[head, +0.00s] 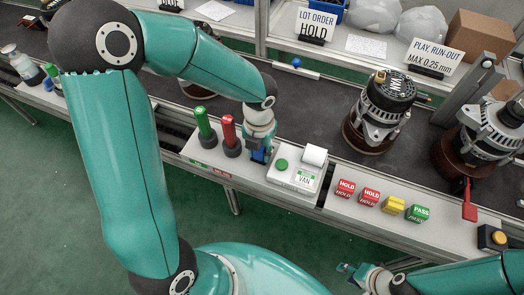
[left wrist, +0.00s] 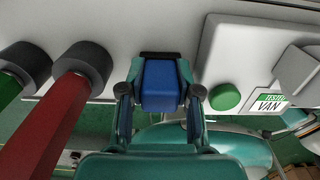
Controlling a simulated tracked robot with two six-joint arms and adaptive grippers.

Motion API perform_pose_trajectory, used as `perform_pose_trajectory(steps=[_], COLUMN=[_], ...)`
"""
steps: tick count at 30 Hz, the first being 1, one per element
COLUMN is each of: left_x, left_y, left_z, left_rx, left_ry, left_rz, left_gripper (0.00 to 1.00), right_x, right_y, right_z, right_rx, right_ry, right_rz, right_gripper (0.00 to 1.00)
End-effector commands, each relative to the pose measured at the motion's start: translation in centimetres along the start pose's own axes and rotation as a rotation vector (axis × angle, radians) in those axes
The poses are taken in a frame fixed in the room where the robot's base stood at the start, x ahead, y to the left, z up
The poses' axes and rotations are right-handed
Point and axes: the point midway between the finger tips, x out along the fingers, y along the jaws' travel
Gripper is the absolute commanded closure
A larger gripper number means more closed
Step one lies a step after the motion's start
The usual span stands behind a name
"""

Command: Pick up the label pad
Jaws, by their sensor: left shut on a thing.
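My left gripper (head: 259,150) is shut on a blue block with a black base, between the red-topped post and the label printer. In the left wrist view the blue block (left wrist: 160,86) sits between the two fingers of the gripper (left wrist: 162,98), its black base at the far end by the pale shelf; I cannot tell if it touches the shelf. Small label blocks lie further right: two red HOLD blocks (head: 358,193), a yellow one (head: 393,205) and a green PASS one (head: 417,213). My right gripper (head: 360,275) is low in front of the shelf; its fingers are too small to read.
A green post (head: 205,124) and a red post (head: 229,132) stand left of my left gripper. The white printer (head: 296,170) with a green button and VAN label is close on its right. An alternator (head: 382,110) stands on the dark conveyor behind; another is at far right.

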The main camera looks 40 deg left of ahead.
Motion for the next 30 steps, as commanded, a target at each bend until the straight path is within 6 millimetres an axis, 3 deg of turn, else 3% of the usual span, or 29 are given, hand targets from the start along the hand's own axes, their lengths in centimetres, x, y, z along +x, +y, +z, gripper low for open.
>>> perform_pose_trajectory(steps=[8,21,30], left_x=[-4.1,-15.6,-19.3], left_y=[-0.1,-0.1,-0.1], left_z=[0.2,0.2,0.1], left_rx=[0.000,0.001,0.001], left_ry=[-0.010,-0.010,-0.006], left_rz=[-0.002,-0.004,-0.002], left_gripper=[1.00,1.00,1.00], right_x=[-0.7,-1.6,-1.8], right_y=[-0.2,-0.6,-0.6], right_z=[0.0,0.0,0.0], right_rx=[0.000,0.000,0.000], right_ry=[0.000,0.000,0.000], right_rz=[0.000,0.000,0.000], right_gripper=[0.60,0.60,0.60])
